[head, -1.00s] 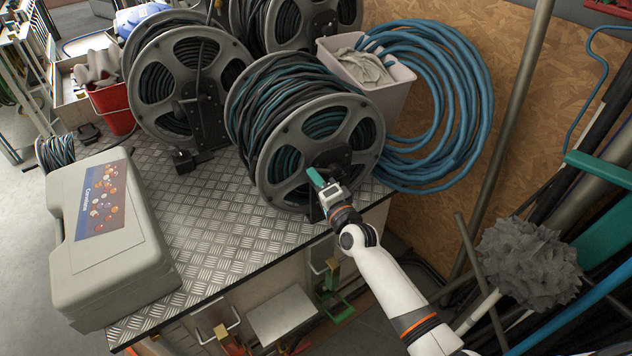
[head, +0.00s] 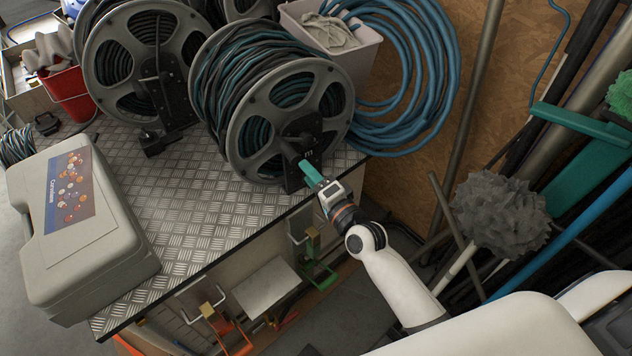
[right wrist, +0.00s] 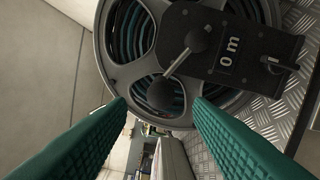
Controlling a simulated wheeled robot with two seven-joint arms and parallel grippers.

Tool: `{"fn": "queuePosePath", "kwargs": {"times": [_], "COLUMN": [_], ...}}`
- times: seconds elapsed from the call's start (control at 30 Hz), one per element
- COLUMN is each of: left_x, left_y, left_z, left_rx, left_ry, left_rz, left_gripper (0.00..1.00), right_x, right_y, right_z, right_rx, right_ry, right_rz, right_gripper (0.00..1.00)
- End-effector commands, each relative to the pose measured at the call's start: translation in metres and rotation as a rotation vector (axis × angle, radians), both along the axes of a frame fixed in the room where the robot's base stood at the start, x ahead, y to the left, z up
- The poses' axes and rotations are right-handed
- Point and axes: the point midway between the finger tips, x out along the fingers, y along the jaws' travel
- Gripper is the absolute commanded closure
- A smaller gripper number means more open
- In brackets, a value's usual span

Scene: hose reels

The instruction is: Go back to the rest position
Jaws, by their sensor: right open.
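The nearest hose reel (head: 262,125), grey with dark and teal hose, stands on the metal-plate bench top (head: 195,215). My right gripper (head: 308,168) is in front of this reel's lower hub in the head view. In the right wrist view its two teal fingers (right wrist: 160,112) are spread apart with nothing between them. Beyond them are the reel's rim and spokes (right wrist: 125,35), a black plate reading "0 m", and a crank with a round dark knob (right wrist: 165,95). Whether the fingers touch the reel cannot be told. My left gripper is not in view.
A grey case (head: 85,225) lies on the bench's left. A second reel (head: 145,65) stands behind left, near a red bucket (head: 72,92). A bin (head: 335,45) and blue hose coil (head: 425,75) are behind right. Poles and a grey mop head (head: 500,215) stand at right.

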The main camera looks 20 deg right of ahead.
Motion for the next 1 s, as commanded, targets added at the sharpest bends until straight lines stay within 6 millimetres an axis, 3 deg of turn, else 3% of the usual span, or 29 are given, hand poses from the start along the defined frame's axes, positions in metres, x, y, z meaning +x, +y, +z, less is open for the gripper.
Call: {"fn": "queuePosePath", "kwargs": {"times": [0.2, 0.77, 0.87, 0.97, 1.0], "left_x": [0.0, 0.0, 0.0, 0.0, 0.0], "left_y": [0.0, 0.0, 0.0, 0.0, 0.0], "left_z": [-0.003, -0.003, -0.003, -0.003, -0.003], "left_rx": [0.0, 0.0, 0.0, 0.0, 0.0], "left_ry": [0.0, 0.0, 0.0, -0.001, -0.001], "left_rz": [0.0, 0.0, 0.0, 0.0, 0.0], "left_gripper": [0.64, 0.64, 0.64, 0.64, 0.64], "right_x": [-0.018, -0.019, -0.021, -0.028, -0.035], "right_y": [-0.005, -0.005, -0.006, -0.008, -0.01], "right_z": [0.0, -0.003, -0.028, -0.082, -0.109], "right_rx": [0.0, -0.007, -0.059, -0.174, -0.236], "right_ry": [-0.001, 0.005, 0.048, 0.138, 0.183], "right_rz": [-0.001, -0.002, -0.004, -0.002, 0.005], "right_gripper": [0.53, 0.53, 0.53, 0.53, 0.53]}}
